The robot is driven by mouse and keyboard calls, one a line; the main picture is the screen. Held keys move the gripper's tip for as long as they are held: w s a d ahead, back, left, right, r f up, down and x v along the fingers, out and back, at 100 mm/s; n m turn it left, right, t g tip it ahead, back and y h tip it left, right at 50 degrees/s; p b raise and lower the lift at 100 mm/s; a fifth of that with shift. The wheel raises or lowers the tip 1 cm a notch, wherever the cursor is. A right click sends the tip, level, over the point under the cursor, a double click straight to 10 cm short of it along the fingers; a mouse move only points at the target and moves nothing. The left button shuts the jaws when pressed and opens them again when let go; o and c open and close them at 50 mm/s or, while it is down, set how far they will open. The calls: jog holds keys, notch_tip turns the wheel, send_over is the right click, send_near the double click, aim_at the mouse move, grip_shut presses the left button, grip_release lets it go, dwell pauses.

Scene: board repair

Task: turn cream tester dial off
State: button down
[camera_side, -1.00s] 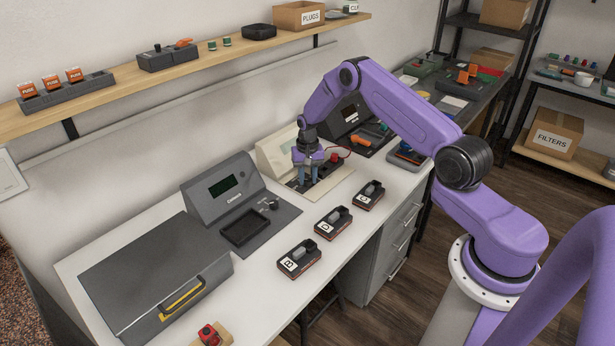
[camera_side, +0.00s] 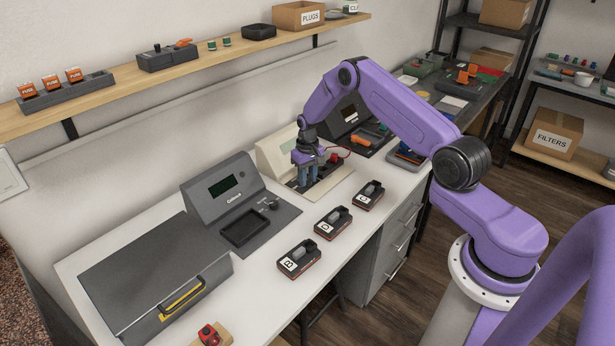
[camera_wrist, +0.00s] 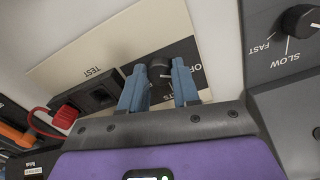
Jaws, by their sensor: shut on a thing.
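The cream tester (camera_side: 272,152) stands toward the back of the bench, with its cream base plate in front. In the wrist view its panel (camera_wrist: 75,48) carries a "TEST" label and a dark patch with partly hidden lettering. The black dial (camera_wrist: 159,68) sits on that dark patch, between the blue fingers of my gripper (camera_wrist: 160,85). My gripper is shut on the dial. The fingers hide parts of the dial and the label, so the pointer's setting is hard to read. In the side view my gripper (camera_side: 308,180) is down at the tester's base.
A grey tester (camera_side: 225,190) with its own knob stands left of the cream one. A red plug and cable (camera_wrist: 62,117) lie beside the dial. Several black modules, one being module B (camera_side: 299,259), sit in front.

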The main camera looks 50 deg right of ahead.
aim_at(308, 179)
jog(key=shift+r, duration=0.1)
jog(key=c, duration=0.8)
grip_release()
jog(key=shift+r, duration=0.1)
notch_tip(308, 179, up, 17)
jog(key=shift+r, duration=0.1)
